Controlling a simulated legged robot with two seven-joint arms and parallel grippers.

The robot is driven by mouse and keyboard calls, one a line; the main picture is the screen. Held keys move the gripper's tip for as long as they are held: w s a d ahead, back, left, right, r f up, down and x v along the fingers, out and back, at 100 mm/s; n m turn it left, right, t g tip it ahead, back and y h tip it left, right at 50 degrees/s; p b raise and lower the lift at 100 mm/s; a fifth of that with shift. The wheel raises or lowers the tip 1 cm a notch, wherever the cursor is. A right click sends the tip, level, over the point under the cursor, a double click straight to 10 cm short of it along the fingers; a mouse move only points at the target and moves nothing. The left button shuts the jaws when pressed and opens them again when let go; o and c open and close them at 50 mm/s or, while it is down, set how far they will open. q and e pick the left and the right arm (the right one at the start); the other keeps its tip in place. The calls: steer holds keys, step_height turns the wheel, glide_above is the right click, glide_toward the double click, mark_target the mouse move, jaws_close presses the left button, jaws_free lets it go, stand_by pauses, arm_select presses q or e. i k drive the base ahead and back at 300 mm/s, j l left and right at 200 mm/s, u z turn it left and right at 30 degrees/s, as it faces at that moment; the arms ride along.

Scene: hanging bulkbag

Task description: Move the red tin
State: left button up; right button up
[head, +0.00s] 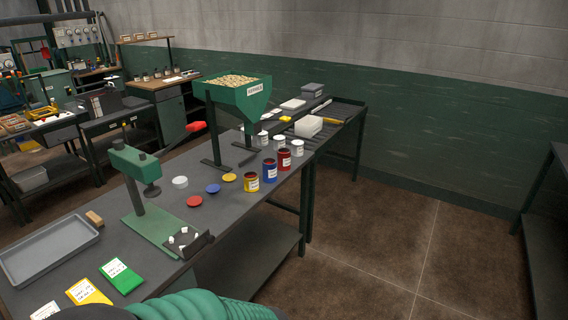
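The red tin (284,159) stands upright near the right edge of the long dark bench (160,262). It has a white label. A blue tin (269,169) stands just in front of it, and a yellow tin (251,182) stands nearer still. A red lid (194,201) lies flat on the bench to the left, apart from the red tin. Neither of my grippers shows in the head view. A green ribbed shape at the bottom edge may be part of me.
A green press (136,190) with a red handle and a hopper (236,92) of pellets stand on the bench. Several white tins (297,148) stand behind the red tin. A grey tray (50,254) lies at left. Floor (390,240) to the right is clear.

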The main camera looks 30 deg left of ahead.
mark_target(284, 159)
steer(key=i+u, duration=0.15)
steer(key=u, duration=0.2)
steer(key=i+u, duration=0.1)
steer(key=u, duration=0.25)
steer(key=i+l+u, duration=0.3)
steer(key=i+l, duration=0.3)
steer(key=i, duration=0.15)
steer(key=i+l+u, duration=0.35)
steer(key=i+l, duration=1)
steer(key=l, duration=0.25)
steer(key=i+l, duration=0.35)
steer(key=l, duration=0.1)
